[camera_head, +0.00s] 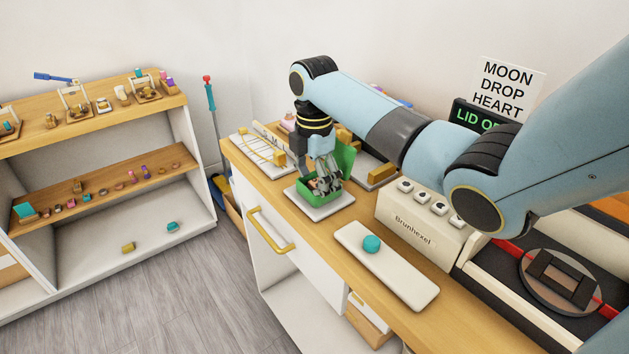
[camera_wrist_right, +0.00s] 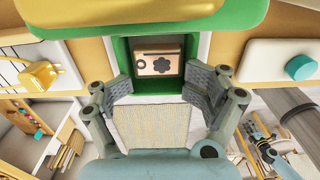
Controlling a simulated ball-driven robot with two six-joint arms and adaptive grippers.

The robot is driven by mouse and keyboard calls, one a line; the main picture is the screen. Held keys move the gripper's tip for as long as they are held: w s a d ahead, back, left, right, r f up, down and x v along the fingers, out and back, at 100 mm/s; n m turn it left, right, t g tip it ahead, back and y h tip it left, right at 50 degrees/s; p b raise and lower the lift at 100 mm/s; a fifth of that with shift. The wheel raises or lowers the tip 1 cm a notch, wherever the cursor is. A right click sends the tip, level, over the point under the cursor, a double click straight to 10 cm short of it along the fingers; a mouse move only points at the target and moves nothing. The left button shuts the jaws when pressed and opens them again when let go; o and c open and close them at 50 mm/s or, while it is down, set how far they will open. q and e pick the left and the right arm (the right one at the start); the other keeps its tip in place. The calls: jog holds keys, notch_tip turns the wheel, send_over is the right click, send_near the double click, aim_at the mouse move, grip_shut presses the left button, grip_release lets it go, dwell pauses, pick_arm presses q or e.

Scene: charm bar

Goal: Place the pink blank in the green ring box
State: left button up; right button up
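The green ring box (camera_head: 342,160) stands with its lid raised on a white pad on the counter; its green rim also shows in the wrist view (camera_wrist_right: 122,50). The pink blank (camera_wrist_right: 158,64), a copper-pink block with a dark ring and flower mark on it, lies inside the box in the wrist view. My right gripper (camera_head: 323,184) is over the box. In the wrist view its fingers (camera_wrist_right: 160,84) are spread, one on each side of the blank, with gaps between. The fingers mostly hide the blank in the head view. My left gripper is not seen.
A white tray (camera_head: 400,278) with a teal piece (camera_head: 371,243) lies in front of the Brunhexel machine (camera_head: 412,222). A white pad with a gold item (camera_head: 279,158) is left of the box. A shelf (camera_head: 100,185) with small goods stands far left.

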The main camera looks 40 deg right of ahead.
aim_at(314, 186)
jog(key=shift+f, duration=0.1)
notch_tip(314, 186, up, 14)
jog(key=p, duration=0.2)
jog(key=shift+f, duration=0.25)
jog(key=shift+w, duration=0.15)
